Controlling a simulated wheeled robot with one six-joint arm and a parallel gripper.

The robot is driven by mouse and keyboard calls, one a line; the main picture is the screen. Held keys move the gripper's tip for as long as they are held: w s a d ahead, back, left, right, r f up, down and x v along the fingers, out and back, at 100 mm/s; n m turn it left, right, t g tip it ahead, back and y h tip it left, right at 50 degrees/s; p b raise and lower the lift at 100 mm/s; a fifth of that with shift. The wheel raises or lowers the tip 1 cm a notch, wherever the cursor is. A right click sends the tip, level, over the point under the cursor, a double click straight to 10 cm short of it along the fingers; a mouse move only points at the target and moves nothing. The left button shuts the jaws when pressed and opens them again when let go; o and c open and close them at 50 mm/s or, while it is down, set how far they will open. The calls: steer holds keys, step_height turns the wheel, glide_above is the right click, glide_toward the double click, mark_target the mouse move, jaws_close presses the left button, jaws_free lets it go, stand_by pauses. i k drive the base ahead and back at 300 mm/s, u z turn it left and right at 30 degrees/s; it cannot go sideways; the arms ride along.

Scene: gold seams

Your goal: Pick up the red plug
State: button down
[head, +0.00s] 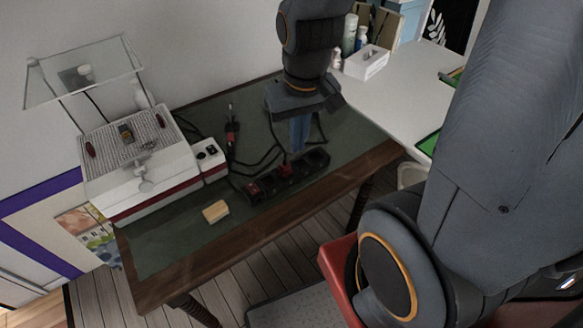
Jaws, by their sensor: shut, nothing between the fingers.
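A black power strip (316,158) lies on the dark green top of the wooden table (180,238), towards its right front. A small red piece that looks like the red plug (285,170) sits on the strip near its middle. My gripper (297,150) points down just above and behind the strip, slightly right of the red plug. Its blue fingers are together and hold nothing. I cannot tell whether the fingertips touch the strip. Another red part, perhaps a switch (253,189), shows at the strip's left end.
A white machine (140,190) with a raised clear cover fills the table's left side. A yellow block (215,211) lies near the front edge. Black cables and a dark red-and-black tool (231,130) lie behind the strip. A white table (405,85) with a tissue box (366,62) stands behind right.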

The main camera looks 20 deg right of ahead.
mark_target(285, 170)
steer(key=u, duration=1.5)
steer(key=k, duration=0.65)
steer(key=z, duration=1.1)
steer(key=i, duration=0.5)
steer(key=u, duration=0.05)
